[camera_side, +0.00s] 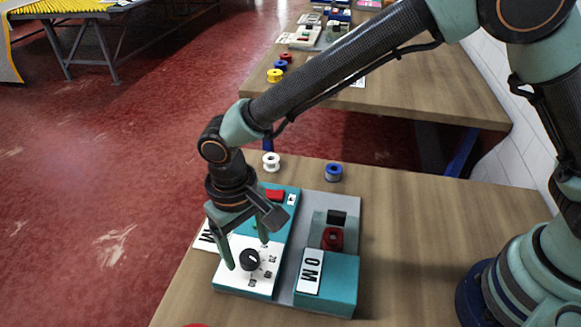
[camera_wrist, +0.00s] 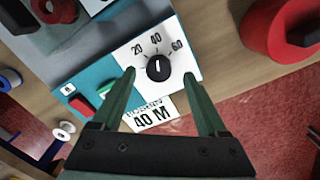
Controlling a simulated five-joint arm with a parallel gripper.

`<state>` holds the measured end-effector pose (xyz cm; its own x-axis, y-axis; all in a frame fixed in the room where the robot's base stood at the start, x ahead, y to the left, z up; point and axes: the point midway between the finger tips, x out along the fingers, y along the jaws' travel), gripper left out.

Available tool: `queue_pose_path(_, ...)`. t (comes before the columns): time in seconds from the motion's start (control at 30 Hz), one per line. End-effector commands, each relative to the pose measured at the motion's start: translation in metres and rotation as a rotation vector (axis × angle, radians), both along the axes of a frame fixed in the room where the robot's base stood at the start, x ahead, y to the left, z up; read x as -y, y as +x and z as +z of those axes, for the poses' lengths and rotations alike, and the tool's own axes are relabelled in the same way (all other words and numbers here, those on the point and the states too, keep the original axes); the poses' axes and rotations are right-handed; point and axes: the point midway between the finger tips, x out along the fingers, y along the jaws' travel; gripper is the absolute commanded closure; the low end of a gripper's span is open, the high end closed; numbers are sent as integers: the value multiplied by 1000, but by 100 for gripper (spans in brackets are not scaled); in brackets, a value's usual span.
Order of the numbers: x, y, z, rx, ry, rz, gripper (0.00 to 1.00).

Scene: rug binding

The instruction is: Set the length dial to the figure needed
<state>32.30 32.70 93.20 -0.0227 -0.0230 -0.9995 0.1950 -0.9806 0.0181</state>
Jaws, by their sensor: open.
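The length dial is a round black knob (camera_side: 250,259) on a white panel of the teal machine (camera_side: 287,214). In the wrist view the knob (camera_wrist: 158,69) has a white pointer line that points roughly toward the 40 mark, with 20 and 60 on either side. A white card (camera_wrist: 152,115) beside the machine reads "40 M", with a smaller line above it. My gripper (camera_side: 246,254) points down over the panel, open. In the wrist view its fingertips (camera_wrist: 159,73) stand on either side of the knob, apart from it; nothing is held.
A red switch (camera_wrist: 83,104) and a green button (camera_wrist: 106,88) sit on the teal part. A red spool (camera_side: 332,238) sits in the machine. White (camera_side: 271,162) and blue (camera_side: 333,172) spools stand behind it. The table's right part is clear.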

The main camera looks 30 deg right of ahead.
Motion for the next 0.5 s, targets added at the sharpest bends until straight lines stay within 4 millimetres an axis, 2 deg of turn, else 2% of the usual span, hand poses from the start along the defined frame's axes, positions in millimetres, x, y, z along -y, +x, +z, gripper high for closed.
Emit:
queue_pose_path(0.1,-2,2,27,4,5,0,24)
queue_pose_path(0.3,-3,2,66,3,4,1,24)
queue_pose_path(0.5,-3,1,89,1,1,2,24)
